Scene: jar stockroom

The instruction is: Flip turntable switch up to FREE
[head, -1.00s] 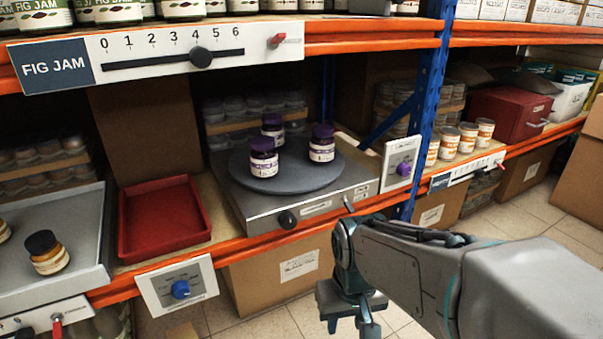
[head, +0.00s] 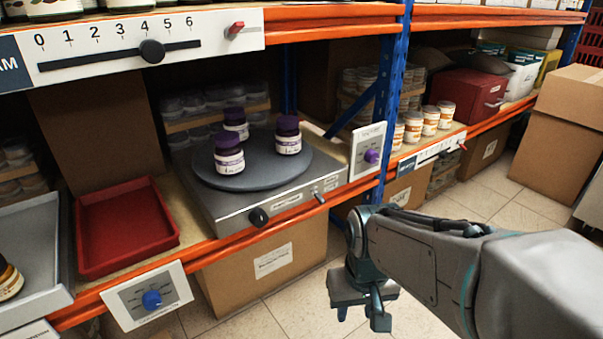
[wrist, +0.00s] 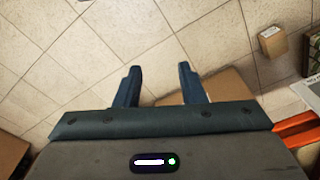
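The turntable (head: 212,177) is a dark round disc on a grey metal base (head: 236,209) on the shelf, with several purple-lidded jars on it. A small toggle switch (head: 319,196) sticks out of the base's front face at its right end, beside a black knob (head: 258,217). The lever's exact position is too small to tell. My gripper (head: 362,318) hangs in front of and below the shelf edge, right of the switch and apart from it. In the wrist view my gripper (wrist: 160,84) has its two fingers spread with nothing between them, over the tiled floor.
An orange shelf beam (head: 225,247) runs below the base. A blue upright (head: 397,95) and a white panel with a purple knob (head: 367,151) stand right of the turntable. A red tray (head: 125,262) lies to the left. A cardboard box (head: 268,277) sits underneath.

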